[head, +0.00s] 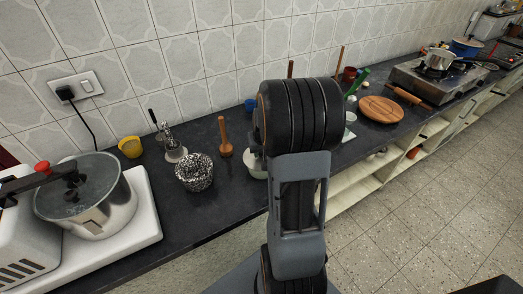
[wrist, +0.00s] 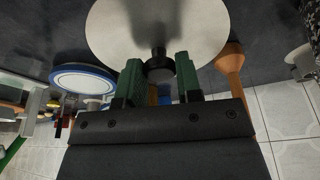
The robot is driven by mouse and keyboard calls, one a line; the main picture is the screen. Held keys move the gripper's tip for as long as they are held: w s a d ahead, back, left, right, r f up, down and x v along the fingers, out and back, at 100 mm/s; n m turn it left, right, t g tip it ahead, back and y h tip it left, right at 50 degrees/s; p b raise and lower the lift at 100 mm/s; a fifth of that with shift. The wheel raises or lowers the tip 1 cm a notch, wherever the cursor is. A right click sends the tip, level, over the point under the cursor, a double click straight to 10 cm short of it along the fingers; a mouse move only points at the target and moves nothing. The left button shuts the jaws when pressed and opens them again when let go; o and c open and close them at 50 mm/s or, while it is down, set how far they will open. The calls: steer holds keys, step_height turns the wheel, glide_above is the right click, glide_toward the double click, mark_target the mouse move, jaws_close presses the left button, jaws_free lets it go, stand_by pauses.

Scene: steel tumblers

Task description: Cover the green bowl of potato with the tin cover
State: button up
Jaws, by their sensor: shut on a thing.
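The tin cover (wrist: 150,25) is a round pale disc with a black knob at the top of the wrist view. My gripper (wrist: 158,75) has green fingertips on either side of the knob and is shut on it. In the head view my arm hides the gripper. A pale rounded vessel (head: 256,168) shows partly at the left of my arm; I cannot tell what it is. I cannot make out the green bowl of potato in either view.
A wooden pestle-like piece (head: 225,140) stands left of my arm, with a speckled basket (head: 194,173) further left. A pot (head: 88,200) sits at the far left. A round wooden board (head: 381,109) and a stove (head: 437,80) are to the right. A blue-rimmed plate (wrist: 85,79) shows in the wrist view.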

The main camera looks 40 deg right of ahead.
steer(key=shift+f, duration=0.25)
steer(key=o, duration=1)
steer(key=v, duration=1.4)
steer(key=s+a+n, duration=0.2)
steer(key=s+a, duration=0.2)
steer(key=a, duration=0.5)
steer(key=s+a+f+n+y, duration=0.1)
steer(key=s+a, duration=0.3)
steer(key=a, duration=0.5)
steer(key=shift+s+a+f+n+t, duration=0.3)
steer(key=shift+a+n, duration=0.1)
steer(key=shift+n, duration=0.4)
